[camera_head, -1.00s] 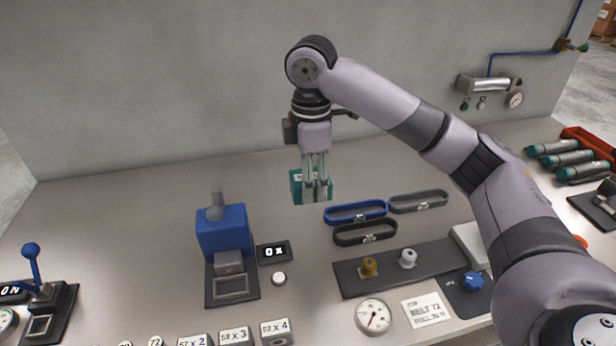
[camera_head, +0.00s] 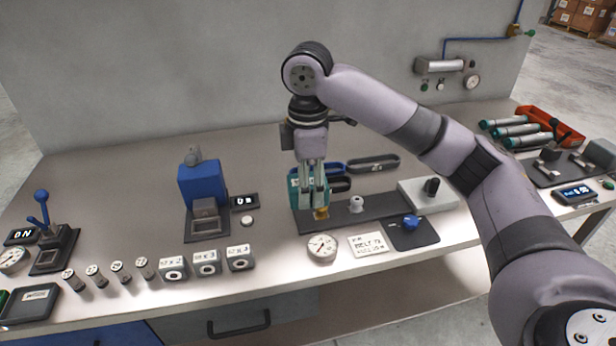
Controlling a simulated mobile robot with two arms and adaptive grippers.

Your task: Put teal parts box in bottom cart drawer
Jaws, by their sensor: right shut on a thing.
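The teal parts box (camera_head: 295,190) is between the fingers of my right gripper (camera_head: 312,196), which is shut on it. The fingers hide part of the box. Whether either belongs to the cart cannot be told. My left gripper is not in view.
A blue press (camera_head: 203,187) and weight blocks (camera_head: 206,262) stand left of the box. A dial gauge (camera_head: 322,247), a paper card (camera_head: 368,244) and a blue knob (camera_head: 411,222) lie near the front edge. A red tray (camera_head: 553,127) is at right. The left back bench top is clear.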

